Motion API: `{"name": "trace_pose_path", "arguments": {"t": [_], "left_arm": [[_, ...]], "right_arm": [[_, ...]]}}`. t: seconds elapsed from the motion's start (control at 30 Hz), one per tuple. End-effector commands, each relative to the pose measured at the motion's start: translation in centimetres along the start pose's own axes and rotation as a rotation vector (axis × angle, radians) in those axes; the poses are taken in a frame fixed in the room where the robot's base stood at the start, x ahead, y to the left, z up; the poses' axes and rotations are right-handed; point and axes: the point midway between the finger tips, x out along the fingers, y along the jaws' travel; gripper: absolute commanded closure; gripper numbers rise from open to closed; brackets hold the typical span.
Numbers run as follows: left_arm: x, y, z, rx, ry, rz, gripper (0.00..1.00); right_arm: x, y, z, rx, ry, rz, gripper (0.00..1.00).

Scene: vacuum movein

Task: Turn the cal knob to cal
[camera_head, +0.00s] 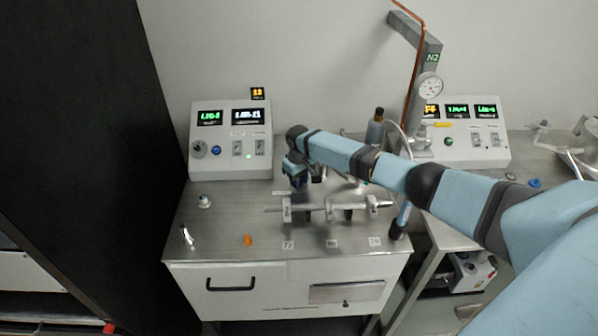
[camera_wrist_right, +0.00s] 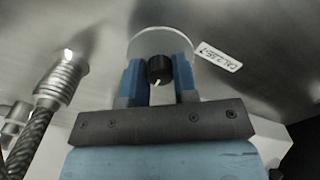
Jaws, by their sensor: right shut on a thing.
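The cal knob (camera_wrist_right: 160,70) is small and black with a white pointer line, which points down and slightly left in the right wrist view. It sits in front of a pale round disc (camera_wrist_right: 150,42), beside a white tag (camera_wrist_right: 220,59) with handwriting that starts "CAL". My right gripper (camera_wrist_right: 160,78) has its blue fingers on both sides of the knob, shut on it. In the head view my right gripper (camera_head: 300,180) points down over the steel bench top, and the knob is hidden there. My left gripper is not in view.
A metal pipe assembly (camera_head: 330,208) runs in front of the gripper. A control box (camera_head: 231,140) with green displays stands behind left, another (camera_head: 465,133) at right. A ribbed metal hose (camera_wrist_right: 45,105) lies left in the wrist view. An orange piece (camera_head: 248,240) rests near the front edge.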

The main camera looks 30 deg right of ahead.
Motion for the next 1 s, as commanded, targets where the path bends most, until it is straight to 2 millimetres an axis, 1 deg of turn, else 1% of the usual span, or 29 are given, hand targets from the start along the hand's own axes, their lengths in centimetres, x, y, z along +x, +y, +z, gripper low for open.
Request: {"name": "trace_pose_path", "arguments": {"t": [0.03, 0.1, 0.4, 0.6, 0.8, 1.0], "left_arm": [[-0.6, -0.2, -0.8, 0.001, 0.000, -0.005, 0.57], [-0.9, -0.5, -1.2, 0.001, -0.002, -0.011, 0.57], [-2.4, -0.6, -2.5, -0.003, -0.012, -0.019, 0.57], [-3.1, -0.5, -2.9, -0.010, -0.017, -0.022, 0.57], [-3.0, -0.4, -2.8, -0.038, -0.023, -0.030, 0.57], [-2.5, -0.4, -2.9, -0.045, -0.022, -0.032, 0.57]], "right_arm": [[-0.5, -0.1, 0.0, 0.046, -0.001, -0.004, 0.97], [-0.5, -0.2, 0.0, 0.112, -0.001, -0.003, 0.97], [-0.4, -0.2, 0.0, 0.396, -0.001, -0.003, 0.97], [-0.2, -0.1, -0.1, 0.573, 0.000, -0.002, 0.97], [-0.1, -0.1, -0.1, 0.715, 0.001, -0.002, 0.97], [-0.1, 0.0, -0.1, 0.812, 0.003, -0.001, 0.97]]}}
